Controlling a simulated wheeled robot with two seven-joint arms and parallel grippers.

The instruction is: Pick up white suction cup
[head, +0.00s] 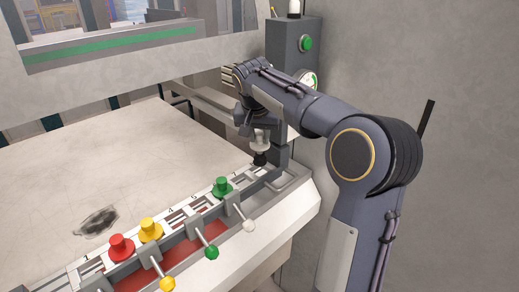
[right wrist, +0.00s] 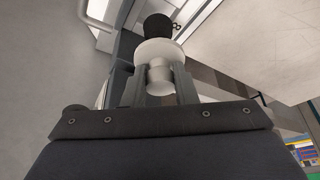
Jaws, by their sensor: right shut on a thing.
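The white suction cup (head: 261,140) has a white flanged body and a black tip. In the head view it hangs below my right gripper (head: 255,128), at the far right end of the rail of cups. In the right wrist view the white suction cup (right wrist: 160,58) sits between the two fingers of my right gripper (right wrist: 160,88), which is shut on its white neck. Its black end points away from the gripper. In the head view I cannot tell whether the black tip touches the rail below. My left gripper is in neither view.
A rail (head: 205,210) along the bed's front edge holds a green cup (head: 221,187), a yellow cup (head: 150,230) and a red cup (head: 121,247). Levers with coloured knobs stick out in front. A grey control box (head: 290,45) stands behind my right arm. The pale bed (head: 110,160) is mostly clear.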

